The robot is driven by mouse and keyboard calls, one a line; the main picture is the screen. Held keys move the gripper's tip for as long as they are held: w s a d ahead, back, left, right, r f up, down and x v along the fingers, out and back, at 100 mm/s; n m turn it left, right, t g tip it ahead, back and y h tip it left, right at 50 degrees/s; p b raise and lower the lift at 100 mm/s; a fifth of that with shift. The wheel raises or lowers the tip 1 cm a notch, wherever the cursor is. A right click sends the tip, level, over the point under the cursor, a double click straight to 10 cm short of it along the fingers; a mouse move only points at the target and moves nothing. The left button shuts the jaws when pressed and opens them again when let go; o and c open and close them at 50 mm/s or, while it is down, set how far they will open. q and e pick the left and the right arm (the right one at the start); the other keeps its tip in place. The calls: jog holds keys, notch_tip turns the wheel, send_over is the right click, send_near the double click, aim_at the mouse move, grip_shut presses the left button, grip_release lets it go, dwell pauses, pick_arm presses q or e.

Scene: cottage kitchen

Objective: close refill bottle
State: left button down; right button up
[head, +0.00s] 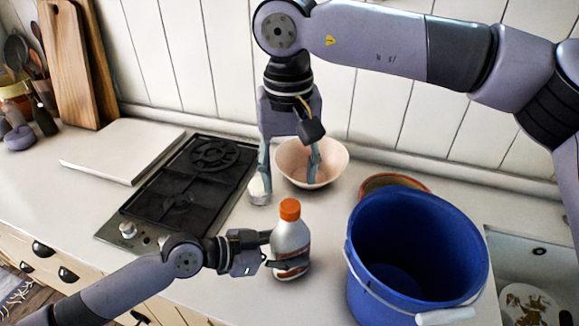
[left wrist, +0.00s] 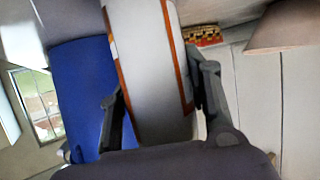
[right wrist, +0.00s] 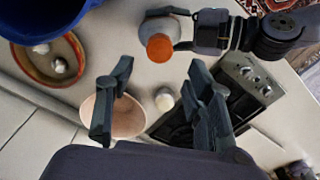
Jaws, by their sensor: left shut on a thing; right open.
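The refill bottle (head: 290,245) is white with an orange label edge and stands upright on the counter. Its orange cap (head: 290,209) sits on top; I cannot tell how tightly. My left gripper (head: 272,254) is shut on the bottle's body from the left side. In the left wrist view the bottle (left wrist: 146,65) lies between its fingers. My right gripper (head: 289,184) points down, open and empty, behind the bottle, in front of the pink bowl. In the right wrist view the cap (right wrist: 160,47) is apart from its fingers, beyond the tips.
A blue bucket (head: 372,262) stands close to the right of the bottle, with a brown-rimmed dish (head: 394,180) behind it. The pink bowl (head: 335,155) and a small white object (head: 258,190) are behind the bottle. A black gas hob (head: 180,195) is left. A sink is far right.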

aim_at(290, 205)
notch_tip(290, 205, down, 8)
jog(key=shift+r, duration=0.1)
dwell(0.4)
jog(key=shift+c, duration=0.6)
grip_shut()
